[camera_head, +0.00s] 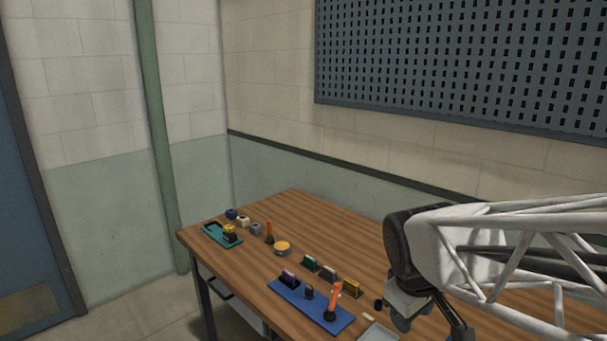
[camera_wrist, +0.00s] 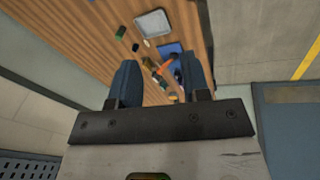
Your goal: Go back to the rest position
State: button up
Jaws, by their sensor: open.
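My gripper (camera_head: 430,322) is at the lower right of the head view, above the near right part of the wooden table (camera_head: 345,240). In the wrist view its two blue-grey fingers (camera_wrist: 160,80) stand apart with nothing held between them. The table with its small objects shows beyond and between the fingers there. In the head view the fingertips are partly cut off by the lower edge.
A teal tray (camera_head: 212,234) lies at the far left. The table's back is clear.

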jog(key=s+m+y, duration=0.1)
jog(key=s+m, duration=0.5)
jog(key=s, duration=0.3)
jog(key=shift+s+r+m, duration=0.3)
jog(key=shift+s+r, duration=0.05)
